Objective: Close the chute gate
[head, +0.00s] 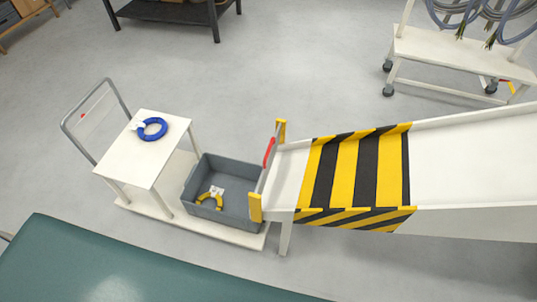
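The white chute (465,160) slopes in from the right, with a black-and-yellow striped section near its lower end. The gate (263,180) is at the chute's lower left mouth, between two yellow posts (255,208). A red handle (269,152) shows near its far post. The gate panel is seen nearly edge-on from above, and I cannot tell how far open or shut it stands. Neither of my grippers is in view.
A grey bin (234,170) holding a yellow coil (210,196) stands at the chute mouth on a white cart (138,160). A blue coil (153,129) lies on the cart's raised top. A green surface (110,268) fills the lower left. A cable trolley (460,55) stands back right.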

